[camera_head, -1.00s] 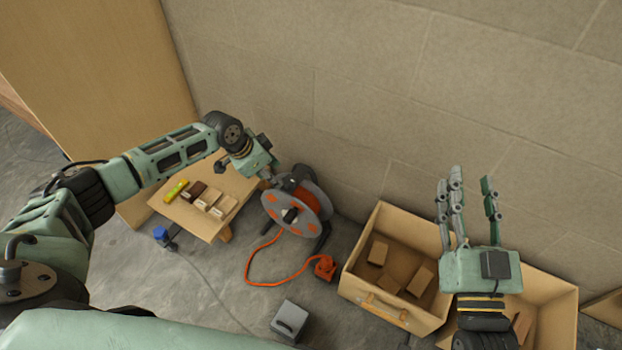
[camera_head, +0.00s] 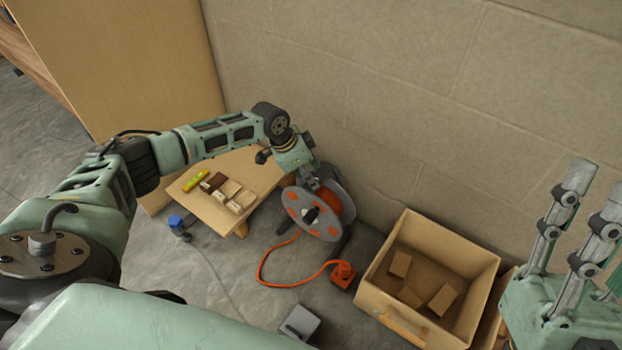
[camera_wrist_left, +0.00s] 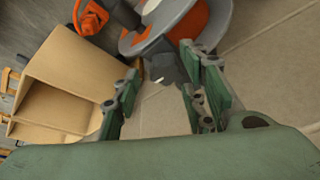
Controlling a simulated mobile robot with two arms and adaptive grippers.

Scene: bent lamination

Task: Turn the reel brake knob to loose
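The cable reel (camera_head: 325,226), with grey discs and an orange cable, stands on the floor by the wall in the head view. It also shows at the top of the wrist view (camera_wrist_left: 190,22). My left gripper (camera_head: 318,180) is at the reel's upper edge. In the wrist view its fingers (camera_wrist_left: 160,66) are apart, with a dark grey part (camera_wrist_left: 166,68) of the reel between their tips. This may be the brake knob; I cannot tell its setting or whether the fingers touch it. My right gripper (camera_head: 588,200) is open and empty, partly cut off at the right edge.
A low wooden table (camera_head: 205,210) with small blocks and a yellow-green item (camera_head: 195,181) stands left of the reel. An orange socket (camera_head: 342,274) lies on the floor. A wooden crate (camera_head: 457,240) holding blocks is to the right. A grey box (camera_head: 299,323) sits in front.

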